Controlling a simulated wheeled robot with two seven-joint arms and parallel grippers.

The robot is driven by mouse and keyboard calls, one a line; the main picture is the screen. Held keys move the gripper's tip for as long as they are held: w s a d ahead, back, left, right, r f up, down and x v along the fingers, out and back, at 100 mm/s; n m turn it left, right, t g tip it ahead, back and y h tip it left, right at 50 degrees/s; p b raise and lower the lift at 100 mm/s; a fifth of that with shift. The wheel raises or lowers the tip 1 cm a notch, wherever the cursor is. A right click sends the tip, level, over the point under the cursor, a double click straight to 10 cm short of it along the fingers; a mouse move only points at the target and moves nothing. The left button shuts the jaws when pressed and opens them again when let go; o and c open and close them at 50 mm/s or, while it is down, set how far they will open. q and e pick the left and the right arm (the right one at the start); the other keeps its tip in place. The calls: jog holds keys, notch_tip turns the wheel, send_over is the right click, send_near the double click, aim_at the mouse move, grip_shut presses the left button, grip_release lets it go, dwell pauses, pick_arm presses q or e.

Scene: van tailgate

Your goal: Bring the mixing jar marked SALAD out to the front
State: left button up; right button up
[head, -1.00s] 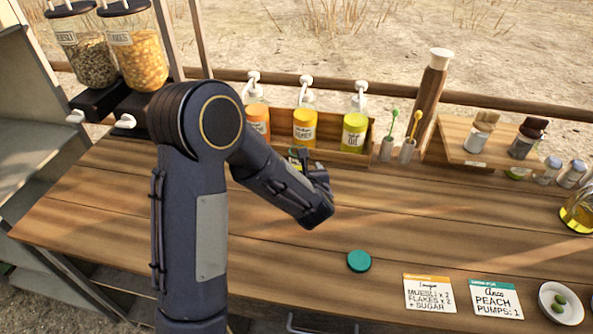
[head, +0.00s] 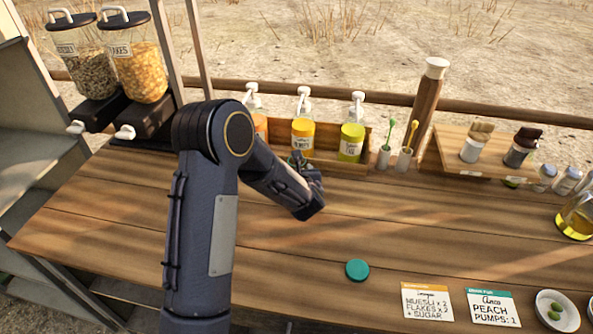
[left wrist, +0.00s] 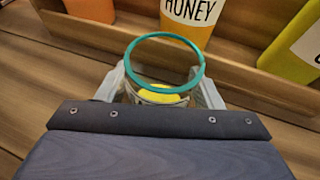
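A clear open jar with a teal rim (left wrist: 165,60) stands between the fingers of my left gripper (left wrist: 163,92) in the left wrist view. Something yellow shows in or on the jar; no marking on it can be read. The fingers lie against both sides of the jar. In the head view my left gripper (head: 303,170) is just in front of the bottle rack, and my arm mostly hides the jar. A round teal lid (head: 357,270) lies on the counter nearer to me. My right gripper is out of view.
The rack (head: 335,163) holds pump bottles, one marked HONEY (head: 302,138). Cereal dispensers (head: 137,70) stand at the left. Order cards (head: 428,301) and a small bowl (head: 556,311) lie at front right. The middle of the counter (head: 400,225) is clear.

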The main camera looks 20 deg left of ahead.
aim_at(282, 236)
pick_arm(q)
jog(key=c, duration=0.8)
jog(key=shift+s+d+f+b, duration=0.1)
jog(key=shift+s+d+b, duration=0.15)
jog(key=shift+s, duration=0.4)
jog(key=shift+s+d+r+b, duration=0.1)
jog(key=shift+s+b, duration=0.2)
jog(key=shift+s, duration=0.35)
jog(key=shift+s+d+f+b, duration=0.1)
jog(key=shift+s+d+b, duration=0.15)
jog(key=shift+s, duration=0.4)
jog(key=shift+s+d+b, duration=0.25)
jog(key=shift+s+b, duration=0.15)
jog(key=shift+s, duration=0.7)
jog(key=shift+s+d+b, duration=0.3)
jog(key=shift+s+b, duration=0.05)
jog(key=shift+s, duration=0.7)
jog(key=shift+s+d+b, duration=0.25)
jog(key=shift+s+b, duration=0.15)
jog(key=shift+s, duration=0.7)
jog(key=shift+s+d+b, duration=0.3)
jog(key=shift+s+d, duration=0.1)
jog(key=shift+s, duration=1.15)
jog(key=shift+s+d+b, duration=0.35)
jog(key=shift+s, duration=1.25)
jog(key=shift+s+d+b, duration=0.3)
jog(key=shift+s+d, duration=0.1)
jog(key=shift+s, duration=1.15)
jog(key=o, duration=1.2)
jog(key=shift+c, duration=0.2)
